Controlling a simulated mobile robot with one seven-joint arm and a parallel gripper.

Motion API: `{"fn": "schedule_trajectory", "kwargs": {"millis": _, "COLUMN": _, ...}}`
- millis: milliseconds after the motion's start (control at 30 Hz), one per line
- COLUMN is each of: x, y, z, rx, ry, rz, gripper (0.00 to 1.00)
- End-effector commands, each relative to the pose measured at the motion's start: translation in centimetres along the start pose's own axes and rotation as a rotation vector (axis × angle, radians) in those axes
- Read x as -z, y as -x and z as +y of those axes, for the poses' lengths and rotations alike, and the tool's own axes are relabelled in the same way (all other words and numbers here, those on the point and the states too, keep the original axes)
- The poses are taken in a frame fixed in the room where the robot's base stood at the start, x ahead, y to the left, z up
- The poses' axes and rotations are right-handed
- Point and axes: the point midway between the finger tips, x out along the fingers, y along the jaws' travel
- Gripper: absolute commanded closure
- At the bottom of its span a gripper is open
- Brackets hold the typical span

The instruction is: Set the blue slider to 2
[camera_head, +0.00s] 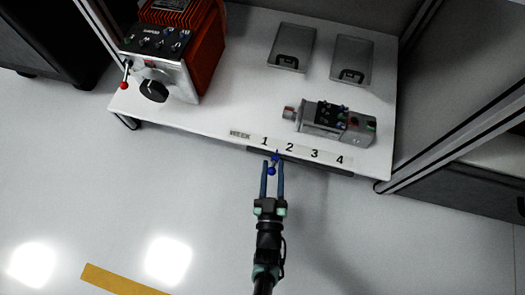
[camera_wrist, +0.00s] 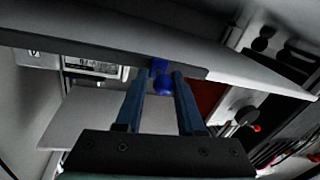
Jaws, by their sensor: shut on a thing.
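The blue slider (camera_head: 275,157) is at the table's front edge, between the printed 1 and 2. Its round blue knob (camera_wrist: 163,86) shows in the wrist view between my fingertips. My gripper (camera_head: 273,166) reaches in from the front, with one finger on each side of the knob, and is shut on it. The number strip (camera_head: 302,150) reads WEEK 1 2 3 4 along the edge. The dark slider rail (camera_head: 320,163) runs below the strip.
A grey servo unit (camera_head: 335,122) lies behind the numbers. A red and silver machine (camera_head: 175,50) with a red-knobbed lever stands at the left. The floor in front is clear.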

Motion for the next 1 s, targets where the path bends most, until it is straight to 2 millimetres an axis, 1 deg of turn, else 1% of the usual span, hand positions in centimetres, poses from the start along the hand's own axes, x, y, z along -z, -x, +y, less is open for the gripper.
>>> {"fn": "schedule_trajectory", "kwargs": {"millis": 33, "x": -0.4, "y": 0.4, "z": 0.4, "rx": 0.006, "ry": 0.001, "rz": -0.013, "gripper": 1.0}}
{"fn": "schedule_trajectory", "kwargs": {"millis": 100, "x": -0.6, "y": 0.5, "z": 1.3, "rx": 0.004, "ry": 0.001, "rz": -0.012, "gripper": 1.0}}
{"fn": "schedule_trajectory", "kwargs": {"millis": 200, "x": -0.8, "y": 0.7, "z": 2.0, "rx": 0.004, "ry": -0.002, "rz": -0.013, "gripper": 1.0}}
{"fn": "schedule_trajectory", "kwargs": {"millis": 300, "x": -0.9, "y": 0.7, "z": 2.3, "rx": 0.003, "ry": -0.002, "rz": -0.013, "gripper": 1.0}}
{"fn": "schedule_trajectory", "kwargs": {"millis": 567, "x": -0.9, "y": 0.8, "z": 2.3, "rx": 0.004, "ry": -0.002, "rz": -0.012, "gripper": 1.0}}
{"fn": "schedule_trajectory", "kwargs": {"millis": 600, "x": -0.9, "y": 0.8, "z": 2.3, "rx": 0.004, "ry": -0.002, "rz": -0.012, "gripper": 0.61}}
{"fn": "schedule_trajectory", "kwargs": {"millis": 667, "x": -0.9, "y": 0.7, "z": 2.3, "rx": 0.004, "ry": -0.001, "rz": -0.011, "gripper": 0.5}}
{"fn": "schedule_trajectory", "kwargs": {"millis": 700, "x": -0.9, "y": 0.7, "z": 2.3, "rx": 0.003, "ry": -0.001, "rz": -0.01, "gripper": 0.43}}
{"fn": "schedule_trajectory", "kwargs": {"millis": 733, "x": -0.9, "y": 0.7, "z": 2.3, "rx": 0.003, "ry": -0.002, "rz": -0.009, "gripper": 0.41}}
{"fn": "schedule_trajectory", "kwargs": {"millis": 1000, "x": -0.7, "y": 0.6, "z": 2.5, "rx": -0.001, "ry": -0.002, "rz": -0.004, "gripper": 0.41}}
